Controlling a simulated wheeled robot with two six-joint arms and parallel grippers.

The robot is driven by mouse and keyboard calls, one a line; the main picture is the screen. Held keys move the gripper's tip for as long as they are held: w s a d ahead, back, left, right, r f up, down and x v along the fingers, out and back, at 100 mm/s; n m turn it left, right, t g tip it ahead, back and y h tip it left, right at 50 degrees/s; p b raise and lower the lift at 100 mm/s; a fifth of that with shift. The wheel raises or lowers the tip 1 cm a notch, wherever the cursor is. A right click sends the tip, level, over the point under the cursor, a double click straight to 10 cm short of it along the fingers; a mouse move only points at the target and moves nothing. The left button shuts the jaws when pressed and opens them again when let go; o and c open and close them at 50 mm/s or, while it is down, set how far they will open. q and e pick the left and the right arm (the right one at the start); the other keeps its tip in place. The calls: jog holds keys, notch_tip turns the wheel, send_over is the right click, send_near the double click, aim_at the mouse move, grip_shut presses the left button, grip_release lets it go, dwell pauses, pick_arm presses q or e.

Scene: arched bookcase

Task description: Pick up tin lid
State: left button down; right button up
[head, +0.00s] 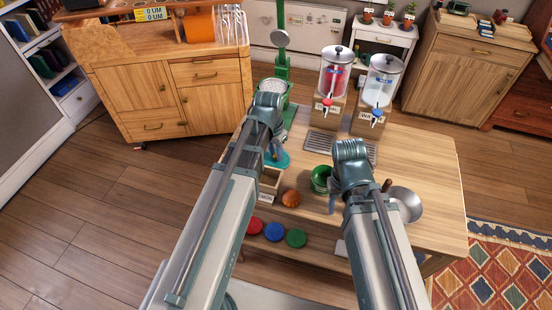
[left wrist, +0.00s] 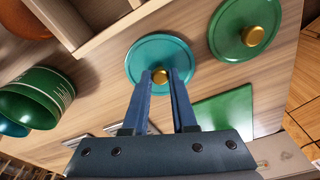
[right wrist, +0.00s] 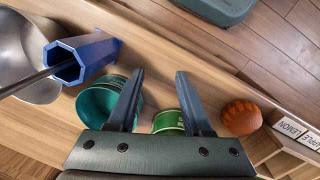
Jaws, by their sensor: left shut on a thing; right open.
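A teal tin lid (left wrist: 150,50) with a gold knob (left wrist: 160,76) shows in the left wrist view. My left gripper (left wrist: 163,74) is shut on the knob. In the head view the lid (head: 282,161) shows below the left wrist; I cannot tell if it touches the table. A green lid (left wrist: 232,30) with a gold knob lies beside it. My right gripper (right wrist: 158,78) is open and empty above a teal tin (right wrist: 92,103) and a green tin (right wrist: 166,121). The green tin also shows in the head view (head: 318,180), partly hidden by the right arm.
A divided wooden box (right wrist: 284,152) and an orange ridged object (head: 291,198) lie near the table's front. A metal bowl (head: 409,203) stands at right. A green press (head: 281,72) and two drink dispensers (head: 335,72) stand behind.

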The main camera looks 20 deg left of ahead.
pick_arm(q)
jog(key=shift+r, duration=0.1)
pick_arm(e)
jog(key=shift+r, duration=0.1)
pick_arm(q)
notch_tip(320, 180, up, 10)
jog(key=p, duration=1)
pick_arm(e)
notch_tip(320, 180, up, 10)
